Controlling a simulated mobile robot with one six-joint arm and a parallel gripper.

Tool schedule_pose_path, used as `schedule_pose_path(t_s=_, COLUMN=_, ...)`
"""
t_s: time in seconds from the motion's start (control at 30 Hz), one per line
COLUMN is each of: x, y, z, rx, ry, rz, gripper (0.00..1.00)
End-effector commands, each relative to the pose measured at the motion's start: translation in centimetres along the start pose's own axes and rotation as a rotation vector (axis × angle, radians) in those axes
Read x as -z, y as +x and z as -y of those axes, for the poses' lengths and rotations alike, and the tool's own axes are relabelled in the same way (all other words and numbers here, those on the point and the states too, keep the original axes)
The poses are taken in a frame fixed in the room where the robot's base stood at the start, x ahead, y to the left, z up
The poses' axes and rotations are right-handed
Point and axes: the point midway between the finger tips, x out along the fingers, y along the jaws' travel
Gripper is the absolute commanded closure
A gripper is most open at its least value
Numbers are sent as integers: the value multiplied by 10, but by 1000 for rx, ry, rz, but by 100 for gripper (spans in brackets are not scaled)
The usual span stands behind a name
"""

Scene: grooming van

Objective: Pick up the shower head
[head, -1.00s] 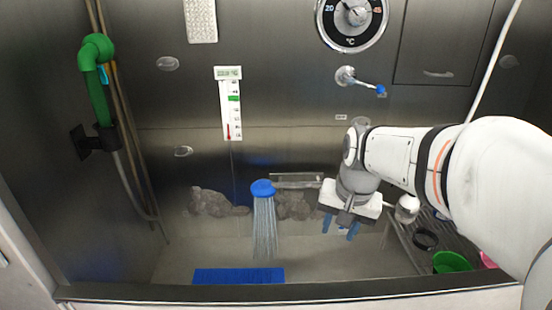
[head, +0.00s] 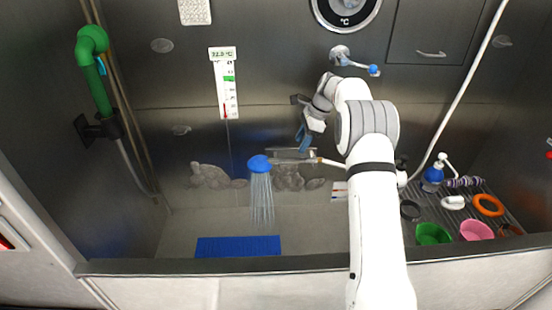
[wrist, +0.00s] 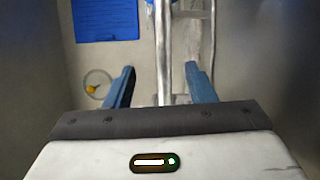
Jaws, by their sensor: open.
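The shower head (head: 260,163) has a round blue head with water streaming down, in the middle of the head view. A thin handle or hose appears to run right from it. My gripper (head: 303,137) is to its right and above, close to the wall. In the wrist view, the blue fingers of my gripper (wrist: 159,70) are spread apart. Pale and grey bars (wrist: 163,45) run lengthwise in line with the gap, and I cannot tell which is the shower head's handle. Nothing is visibly gripped.
A blue mat (head: 238,246) lies on the tub floor; it also shows in the wrist view (wrist: 105,20). A rack at right holds a green bowl (head: 433,234), a pink bowl (head: 477,230) and a blue bottle (head: 433,176). A green dryer (head: 98,80) hangs at left.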

Motion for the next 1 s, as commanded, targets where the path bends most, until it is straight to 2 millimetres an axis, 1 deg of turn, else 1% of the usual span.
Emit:
schedule_pose_path(t_s=0.1, x=3, y=8, z=8, rx=-6, ry=46, rz=14, gripper=50)
schedule_pose_path(t_s=0.2, x=4, y=16, z=10, rx=-8, ry=59, rz=18, gripper=50)
schedule_pose_path(t_s=0.47, x=2, y=44, z=8, rx=-10, ry=59, rz=18, gripper=50)
schedule_pose_path(t_s=0.7, x=0, y=78, z=6, rx=-9, ry=58, rz=17, gripper=50)
schedule_pose_path(t_s=0.83, x=0, y=88, z=6, rx=-7, ry=58, rz=17, gripper=50)
schedule_pose_path(t_s=1.0, x=0, y=89, z=6, rx=-6, ry=57, rz=17, gripper=50)
